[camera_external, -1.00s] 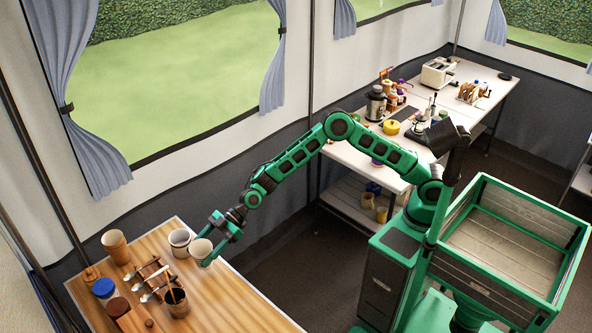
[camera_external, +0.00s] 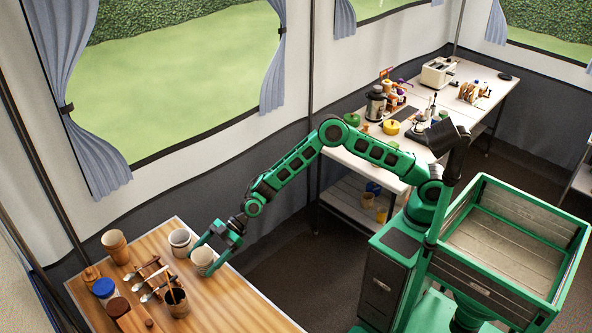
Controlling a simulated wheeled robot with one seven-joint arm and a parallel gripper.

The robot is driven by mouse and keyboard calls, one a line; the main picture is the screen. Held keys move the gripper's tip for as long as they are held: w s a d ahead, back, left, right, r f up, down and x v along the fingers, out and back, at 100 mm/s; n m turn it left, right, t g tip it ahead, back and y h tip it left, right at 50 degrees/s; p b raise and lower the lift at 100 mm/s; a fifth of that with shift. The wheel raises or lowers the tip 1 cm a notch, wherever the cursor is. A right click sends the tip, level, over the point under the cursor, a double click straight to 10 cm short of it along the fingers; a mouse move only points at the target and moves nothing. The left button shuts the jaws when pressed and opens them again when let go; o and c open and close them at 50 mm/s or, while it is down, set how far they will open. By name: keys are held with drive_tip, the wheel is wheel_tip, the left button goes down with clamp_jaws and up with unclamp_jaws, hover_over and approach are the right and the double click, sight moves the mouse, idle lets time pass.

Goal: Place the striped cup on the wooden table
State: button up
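A pale cup (camera_external: 202,258), which I take to be the striped cup, is upright at the right part of the wooden table (camera_external: 241,306). Its stripes are too small to make out. My gripper (camera_external: 202,257) reaches in from the right with one finger on the cup's far left side and the other on its near right side. It looks shut on the cup. The cup's base is at or just above the tabletop; I cannot tell which.
A similar pale cup (camera_external: 180,241) stands close behind on the left. A brown cup (camera_external: 176,302), a spoon rack (camera_external: 153,280), a tall tan cup stack (camera_external: 116,246) and a blue-lidded jar (camera_external: 104,289) fill the left. The table's near right part is clear.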

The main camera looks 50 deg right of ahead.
drive_tip(key=shift+r, duration=0.1)
drive_tip(key=shift+d+r, duration=0.1)
drive_tip(key=shift+d, duration=0.1)
drive_tip(key=v, duration=1.1)
drive_tip(key=shift+d, duration=0.25)
drive_tip(key=shift+r, duration=0.15)
